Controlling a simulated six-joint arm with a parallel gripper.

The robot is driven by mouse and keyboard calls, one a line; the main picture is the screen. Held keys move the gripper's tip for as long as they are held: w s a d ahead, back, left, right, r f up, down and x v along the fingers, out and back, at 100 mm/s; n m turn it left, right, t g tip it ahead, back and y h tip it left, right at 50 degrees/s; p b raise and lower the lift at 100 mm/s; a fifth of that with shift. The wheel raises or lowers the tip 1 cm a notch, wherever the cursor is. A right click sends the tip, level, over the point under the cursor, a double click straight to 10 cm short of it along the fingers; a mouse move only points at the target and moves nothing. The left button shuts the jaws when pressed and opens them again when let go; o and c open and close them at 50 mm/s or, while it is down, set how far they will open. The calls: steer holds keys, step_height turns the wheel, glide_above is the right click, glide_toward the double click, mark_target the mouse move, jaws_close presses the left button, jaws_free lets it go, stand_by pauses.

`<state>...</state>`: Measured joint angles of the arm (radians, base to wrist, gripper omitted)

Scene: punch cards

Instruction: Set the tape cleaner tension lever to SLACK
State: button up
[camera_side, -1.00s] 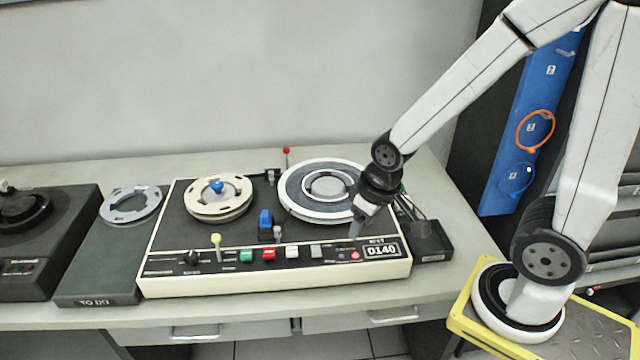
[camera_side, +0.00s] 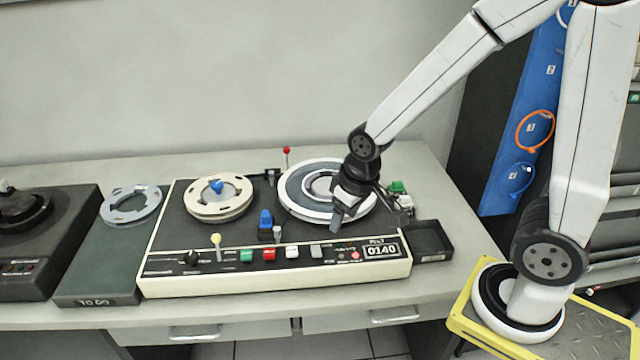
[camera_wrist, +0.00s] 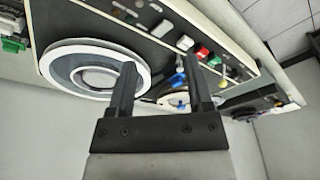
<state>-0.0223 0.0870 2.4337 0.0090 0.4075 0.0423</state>
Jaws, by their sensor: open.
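The tape cleaner is a cream and black machine (camera_side: 160,230) on the bench, with a cream reel at left and a grey-white reel at right. A lever with a red knob (camera_side: 286,151) stands upright at its back edge. A lever with a yellow knob (camera_side: 215,240) stands at the front left; its yellow knob also shows in the wrist view (camera_wrist: 251,71). I cannot read which lever is for tension, nor any SLACK mark. My gripper (camera_side: 337,218) is open and empty, above the machine's right part, apart from both levers. Its two fingers (camera_wrist: 160,70) show in the wrist view.
A blue part (camera_side: 265,220) stands mid-machine, and coloured buttons (camera_side: 268,254) line the front panel. The right reel (camera_side: 299,205) lies beneath my wrist. The bench behind the machine is clear.

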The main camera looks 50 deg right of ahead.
steer(key=w+a+m+g, duration=0.1)
steer(key=w+a, duration=0.2)
steer(key=w, duration=0.4)
steer(key=w+a, duration=0.3)
steer(key=w, duration=0.4)
steer(key=m+g+y, duration=0.1)
steer(key=m, duration=0.1)
glide_above(216, 235)
step_height(216, 235, down, 4)
steer(key=shift+d+f, duration=0.15)
steer(key=shift+f, duration=0.1)
steer(key=shift+f, duration=0.15)
steer(key=shift+a+f, duration=0.15)
steer(key=shift+f, duration=1.75)
steer(key=shift+a+f, duration=0.1)
steer(key=shift+f, duration=1.75)
jaws_close()
